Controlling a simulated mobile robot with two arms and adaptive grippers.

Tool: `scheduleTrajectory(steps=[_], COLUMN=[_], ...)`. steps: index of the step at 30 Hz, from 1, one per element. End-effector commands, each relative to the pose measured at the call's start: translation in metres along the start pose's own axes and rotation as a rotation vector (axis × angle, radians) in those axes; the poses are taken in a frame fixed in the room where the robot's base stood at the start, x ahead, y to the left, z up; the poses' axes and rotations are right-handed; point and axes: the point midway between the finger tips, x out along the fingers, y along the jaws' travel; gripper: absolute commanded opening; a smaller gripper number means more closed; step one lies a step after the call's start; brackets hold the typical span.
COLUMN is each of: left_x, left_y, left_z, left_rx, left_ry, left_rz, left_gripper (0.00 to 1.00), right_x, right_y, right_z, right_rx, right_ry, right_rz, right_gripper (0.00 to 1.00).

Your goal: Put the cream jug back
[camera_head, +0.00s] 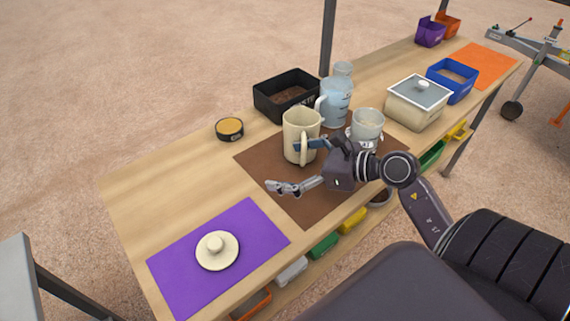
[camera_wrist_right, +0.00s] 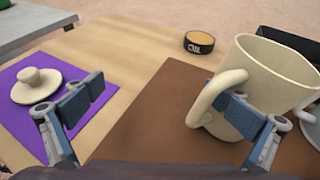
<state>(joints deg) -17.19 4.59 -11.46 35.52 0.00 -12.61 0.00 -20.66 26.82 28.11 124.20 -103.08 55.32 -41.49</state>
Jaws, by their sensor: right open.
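The cream jug (camera_head: 297,130) stands upright on the brown mat (camera_head: 251,157), its handle toward my right gripper. In the right wrist view the jug (camera_wrist_right: 268,75) is at the right, partly cut off by the edge. My right gripper (camera_head: 294,166) is open, its fingers spread wide. One finger is at the jug's handle and looks to overlap it or pass through its loop; whether it touches is unclear. The other finger is over the mat's front left part, with nothing between the fingers. My left gripper is not in view.
A purple mat (camera_head: 179,271) with a cream lid (camera_head: 217,250) lies at the near left. A black tin (camera_head: 229,129), black bin (camera_head: 287,94), clear blue jug (camera_head: 335,103), glass beaker (camera_head: 367,126) and lidded cream box (camera_head: 417,103) stand around.

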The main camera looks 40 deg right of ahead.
Motion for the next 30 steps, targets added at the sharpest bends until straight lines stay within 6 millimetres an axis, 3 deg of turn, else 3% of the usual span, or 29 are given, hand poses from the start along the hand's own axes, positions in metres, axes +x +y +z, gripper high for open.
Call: scheduleTrajectory(steps=[12,30], left_x=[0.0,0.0], left_y=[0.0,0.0], left_z=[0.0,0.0], left_rx=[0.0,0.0], left_ry=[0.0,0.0], left_rz=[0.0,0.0], left_gripper=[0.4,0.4], right_x=[-0.007,-0.007], right_y=[0.0,0.0], right_z=[0.02,0.013], right_rx=[-0.002,0.0], right_ry=[-0.001,-0.001], right_rz=[0.0,-0.001], right_gripper=[1.0,1.0])
